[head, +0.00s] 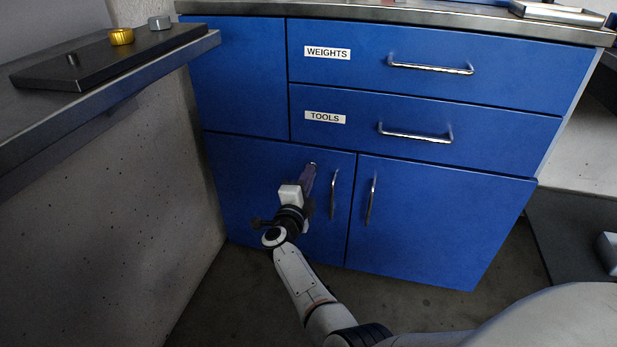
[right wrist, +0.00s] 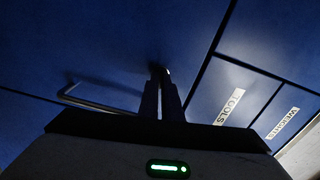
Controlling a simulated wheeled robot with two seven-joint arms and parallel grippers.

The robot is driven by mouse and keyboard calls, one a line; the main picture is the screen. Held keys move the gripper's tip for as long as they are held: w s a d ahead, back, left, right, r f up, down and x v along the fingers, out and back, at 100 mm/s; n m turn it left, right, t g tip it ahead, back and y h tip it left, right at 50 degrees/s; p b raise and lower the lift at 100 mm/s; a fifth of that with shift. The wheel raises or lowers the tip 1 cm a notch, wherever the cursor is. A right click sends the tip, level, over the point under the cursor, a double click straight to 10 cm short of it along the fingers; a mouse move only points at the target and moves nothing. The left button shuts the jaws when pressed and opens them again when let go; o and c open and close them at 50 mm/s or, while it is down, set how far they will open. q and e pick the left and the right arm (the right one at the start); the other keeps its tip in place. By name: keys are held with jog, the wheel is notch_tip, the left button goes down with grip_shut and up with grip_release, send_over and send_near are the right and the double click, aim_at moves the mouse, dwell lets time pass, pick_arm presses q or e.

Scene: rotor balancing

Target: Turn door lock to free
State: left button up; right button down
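The door lock (head: 313,164) is a small metal piece near the top of the left lower blue cabinet door (head: 240,185). In the right wrist view only a small bright bit of the lock (right wrist: 168,72) shows beside the fingertips; the rest is hidden. My right gripper (head: 309,174) reaches up to the door, and its fingers are close together around the lock. In the right wrist view the gripper (right wrist: 161,78) has a narrow gap between its fingers, with the tips at the door face. My left gripper is not in view.
A vertical bar handle (head: 334,194) is just right of my right gripper; the right door has another handle (head: 371,200). Drawers labelled WEIGHTS (head: 327,53) and TOOLS (head: 325,117) are above, closed. A grey bench (head: 150,75) stands at left.

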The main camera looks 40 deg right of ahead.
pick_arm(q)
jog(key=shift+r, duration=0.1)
pick_arm(e)
jog(key=shift+m, duration=0.8)
jog(key=c, duration=2)
grip_release()
